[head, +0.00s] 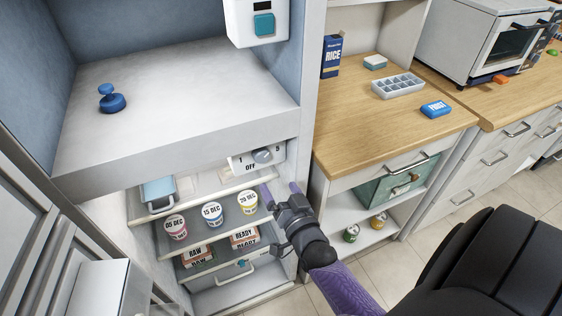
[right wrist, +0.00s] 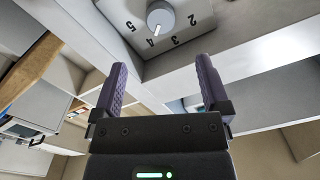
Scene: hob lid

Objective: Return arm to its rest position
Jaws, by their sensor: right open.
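My right gripper (head: 280,190) is open and empty, just below and in front of the white dial panel under the grey counter. The grey round knob (head: 262,156) on that panel is apart from the fingers. In the right wrist view the knob (right wrist: 160,17) lies beyond the open fingertips (right wrist: 161,66), and its white pointer line points toward the 4. My right arm (head: 345,285) comes in from the lower right. My left gripper is not in view.
Shelves below the panel hold dated cups (head: 212,213) and labelled boxes (head: 244,236). A blue knobbed object (head: 111,100) stands on the grey counter (head: 190,85). To the right is a wooden worktop (head: 365,125) with a drawer handle (head: 408,169). Open floor shows at lower middle.

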